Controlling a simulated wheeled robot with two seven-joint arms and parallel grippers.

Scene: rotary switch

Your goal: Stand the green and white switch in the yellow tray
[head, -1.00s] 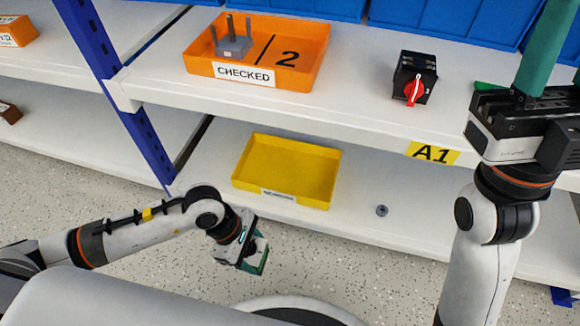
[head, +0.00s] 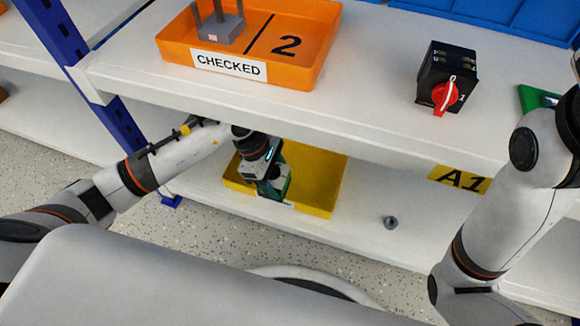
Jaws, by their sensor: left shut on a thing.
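My left gripper (head: 268,183) reaches in from the left to the lower shelf and is shut on the green and white switch (head: 284,180). Only a green side of the switch shows clearly; the gripper hides much of the rest. The yellow tray (head: 325,185) lies on the lower shelf. The gripper and switch are over the tray's front left part. I cannot tell whether the switch touches the tray floor. My right arm is at the right edge, with its gripper out of view.
The upper shelf's front edge runs above the tray. On that shelf stand an orange tray (head: 325,60) marked CHECKED, a black switch with a red knob (head: 446,80) and a green piece (head: 530,98). A small grey nut (head: 390,222) lies right of the yellow tray.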

